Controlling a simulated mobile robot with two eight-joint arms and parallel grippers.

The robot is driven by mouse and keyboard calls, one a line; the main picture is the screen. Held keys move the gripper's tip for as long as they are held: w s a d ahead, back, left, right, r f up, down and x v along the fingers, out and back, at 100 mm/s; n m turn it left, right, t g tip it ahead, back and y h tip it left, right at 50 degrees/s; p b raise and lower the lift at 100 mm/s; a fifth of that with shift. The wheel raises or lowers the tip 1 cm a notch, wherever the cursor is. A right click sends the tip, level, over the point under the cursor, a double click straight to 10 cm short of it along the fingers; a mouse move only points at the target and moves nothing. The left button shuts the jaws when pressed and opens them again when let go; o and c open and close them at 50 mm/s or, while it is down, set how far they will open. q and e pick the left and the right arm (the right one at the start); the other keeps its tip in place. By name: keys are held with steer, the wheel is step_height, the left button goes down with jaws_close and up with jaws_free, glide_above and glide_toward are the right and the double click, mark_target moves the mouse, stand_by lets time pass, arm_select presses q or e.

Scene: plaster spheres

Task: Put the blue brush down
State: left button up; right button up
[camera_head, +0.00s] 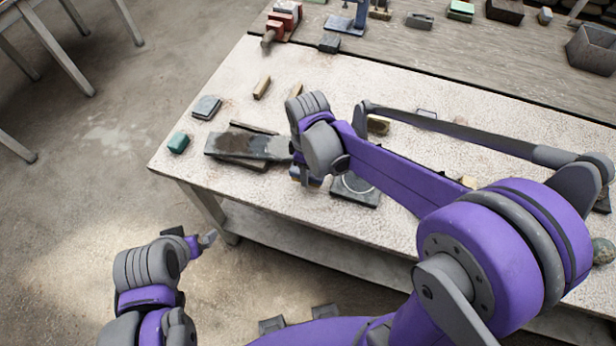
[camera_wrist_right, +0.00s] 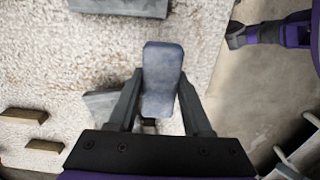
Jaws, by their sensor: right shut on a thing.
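The blue brush (camera_wrist_right: 162,78) is between the two fingers of my right gripper (camera_wrist_right: 160,108) in the right wrist view, with its rounded blue-grey end pointing away from the palm. In the head view, my right wrist covers most of it, and only a small blue part (camera_head: 304,178) shows near the front edge of the pale worktable (camera_head: 255,205). I cannot tell whether the brush touches the tabletop. My left gripper (camera_head: 203,241) is off the table, in front of its left corner, and I cannot make out its finger gap.
A dark flat slab (camera_head: 235,146) lies left of my right wrist, and a dark plate with a ring (camera_head: 357,192) lies to its right. A green block (camera_head: 178,142), a grey block (camera_head: 206,107) and a wooden block (camera_head: 262,87) stand farther left. Bare tabletop lies between them.

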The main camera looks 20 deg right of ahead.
steer(key=shift+w+f, duration=0.1)
steer(key=shift+f, duration=1.9)
steer(key=shift+f, duration=0.2)
steer(key=o, duration=1.2)
